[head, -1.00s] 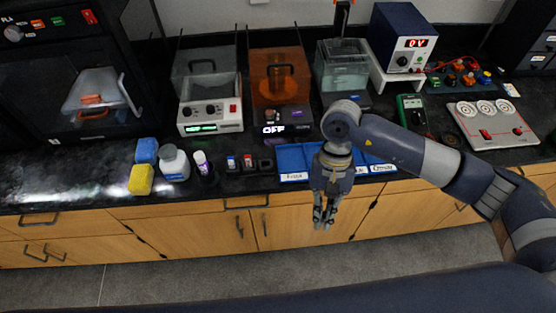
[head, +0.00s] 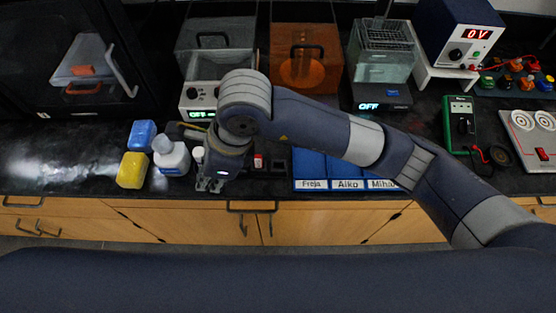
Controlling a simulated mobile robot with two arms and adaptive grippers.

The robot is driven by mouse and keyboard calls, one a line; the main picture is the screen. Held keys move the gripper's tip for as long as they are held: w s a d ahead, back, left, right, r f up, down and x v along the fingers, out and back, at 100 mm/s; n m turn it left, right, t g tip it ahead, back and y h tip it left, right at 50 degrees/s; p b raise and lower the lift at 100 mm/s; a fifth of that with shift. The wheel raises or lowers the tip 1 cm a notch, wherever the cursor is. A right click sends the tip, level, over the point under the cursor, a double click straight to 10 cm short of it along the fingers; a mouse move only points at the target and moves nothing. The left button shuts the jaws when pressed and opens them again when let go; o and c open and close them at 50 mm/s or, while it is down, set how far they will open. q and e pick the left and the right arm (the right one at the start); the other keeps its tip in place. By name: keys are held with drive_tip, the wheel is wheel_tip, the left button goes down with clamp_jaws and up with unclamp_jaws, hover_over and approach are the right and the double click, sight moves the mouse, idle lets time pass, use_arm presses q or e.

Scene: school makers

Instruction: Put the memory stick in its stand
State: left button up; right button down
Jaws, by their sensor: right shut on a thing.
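My right gripper (head: 210,184) is low over the front edge of the black counter, just left of the small black stand (head: 278,164). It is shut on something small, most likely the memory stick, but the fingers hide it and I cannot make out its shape. A red-marked stick (head: 258,161) stands upright in the stand. The left part of the stand is hidden behind my right wrist. My left gripper is not in view.
A white bottle (head: 172,160), a blue block (head: 142,133) and a yellow block (head: 131,170) stand left of the gripper. A small white-topped bottle (head: 198,155) is partly hidden behind it. Blue labelled trays (head: 309,166) lie right of the stand.

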drive_tip(key=shift+a+r, duration=0.1)
drive_tip(key=shift+a, duration=0.15)
drive_tip(key=w+d+f+p, duration=0.1)
drive_tip(key=w+d+p, duration=0.1)
drive_tip(key=d, duration=0.2)
drive_tip(key=w+d+f+p, duration=0.1)
drive_tip(key=w+d, duration=0.2)
drive_tip(key=d, duration=0.2)
drive_tip(key=w+d+f+p, duration=0.2)
drive_tip(key=d, duration=0.2)
drive_tip(key=shift+w+d+p, duration=0.35)
drive_tip(key=shift+w+d, duration=0.05)
drive_tip(key=shift+f, duration=0.45)
drive_tip(key=shift+f, duration=0.15)
drive_tip(key=c, duration=1.7)
unclamp_jaws()
